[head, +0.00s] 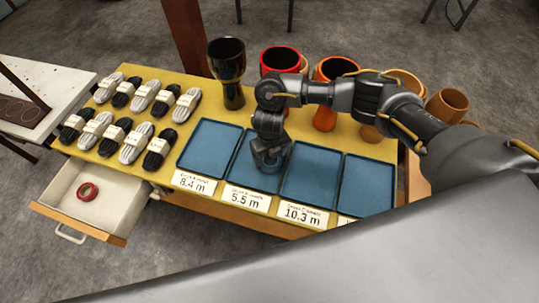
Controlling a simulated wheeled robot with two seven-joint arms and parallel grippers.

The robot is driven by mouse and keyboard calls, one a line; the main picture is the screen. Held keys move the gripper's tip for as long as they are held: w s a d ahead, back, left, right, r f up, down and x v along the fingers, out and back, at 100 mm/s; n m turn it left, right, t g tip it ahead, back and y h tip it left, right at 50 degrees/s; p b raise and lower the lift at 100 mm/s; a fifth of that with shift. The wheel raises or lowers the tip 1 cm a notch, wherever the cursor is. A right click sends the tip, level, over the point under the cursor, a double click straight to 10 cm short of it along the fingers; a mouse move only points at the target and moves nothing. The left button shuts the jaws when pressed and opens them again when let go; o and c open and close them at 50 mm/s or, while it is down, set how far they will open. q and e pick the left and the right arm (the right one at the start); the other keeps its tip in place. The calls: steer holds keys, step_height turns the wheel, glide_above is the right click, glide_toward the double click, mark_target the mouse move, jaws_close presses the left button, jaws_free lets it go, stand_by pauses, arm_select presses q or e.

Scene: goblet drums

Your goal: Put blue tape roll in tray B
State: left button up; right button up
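Several shallow blue trays stand in a row along the front of the yellow table. No tray letter is readable; the second tray from the left (240,178) has a card reading 5.5 m. My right gripper (268,163) points down into this tray, near its right side. A small rounded bluish shape shows at its fingertips, but I cannot tell whether it is the blue tape roll or whether the fingers are shut on it. No blue tape roll shows clearly elsewhere. My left gripper is not in view.
A red tape roll (88,191) lies in the open drawer (112,205) at the left. Rope bundles (141,96) fill the table's left part. Goblet drums (227,72) stand along the back, some behind my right arm. The leftmost tray (208,147) is empty.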

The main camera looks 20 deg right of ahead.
steer(key=shift+o, duration=0.6)
steer(key=shift+r, duration=0.1)
steer(key=shift+r+p, duration=0.25)
steer(key=shift+p, duration=0.05)
step_height(320, 180, up, 12)
steer(key=shift+f, duration=0.15)
steer(key=shift+s+a, duration=0.1)
